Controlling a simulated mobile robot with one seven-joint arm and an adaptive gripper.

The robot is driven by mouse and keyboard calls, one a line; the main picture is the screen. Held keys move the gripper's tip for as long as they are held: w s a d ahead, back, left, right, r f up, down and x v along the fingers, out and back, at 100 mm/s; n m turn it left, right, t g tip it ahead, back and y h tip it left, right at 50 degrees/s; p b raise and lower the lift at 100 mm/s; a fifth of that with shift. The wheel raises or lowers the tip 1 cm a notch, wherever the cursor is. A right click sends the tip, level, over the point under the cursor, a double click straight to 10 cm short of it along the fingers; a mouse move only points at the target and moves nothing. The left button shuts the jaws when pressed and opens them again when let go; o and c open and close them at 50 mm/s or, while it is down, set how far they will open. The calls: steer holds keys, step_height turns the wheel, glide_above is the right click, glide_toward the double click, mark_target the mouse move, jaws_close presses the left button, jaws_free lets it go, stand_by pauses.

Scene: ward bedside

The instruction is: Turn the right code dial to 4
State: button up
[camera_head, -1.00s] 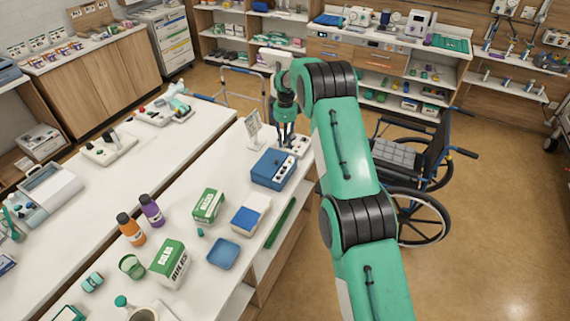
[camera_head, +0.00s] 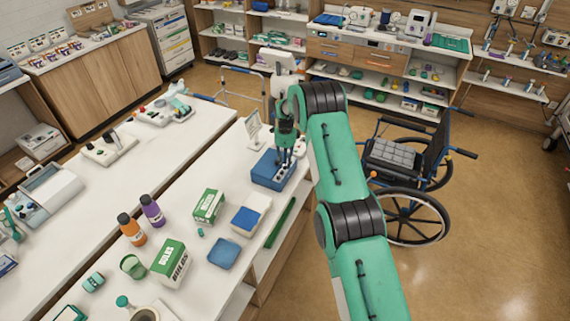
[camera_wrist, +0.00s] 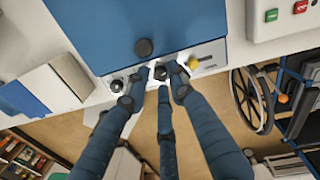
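The blue box (camera_head: 268,168) stands at the right edge of the white bench. In the wrist view its blue top (camera_wrist: 130,25) fills the upper middle, with a pale front panel below. Two dark dials show on that panel: a left dial (camera_wrist: 116,86) and a right dial (camera_wrist: 160,72). The numbers are too small to read. My gripper (camera_wrist: 159,76) has its fingers spread, one on each side of the right dial and a third below it. The fingertips are very close to the dial; firm contact cannot be seen. In the head view my gripper (camera_head: 285,160) partly hides the panel.
A yellow knob or key (camera_wrist: 192,63) sits on the panel just right of the fingers. A grey box with red and green buttons (camera_wrist: 285,18) is close by at upper right. A card stand (camera_head: 254,130) stands behind the blue box. A wheelchair (camera_head: 405,180) is to the right.

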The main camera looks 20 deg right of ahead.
steer(key=shift+f, duration=0.4)
jaws_close()
steer(key=shift+m, duration=0.3)
steer(key=shift+m+b, duration=0.5)
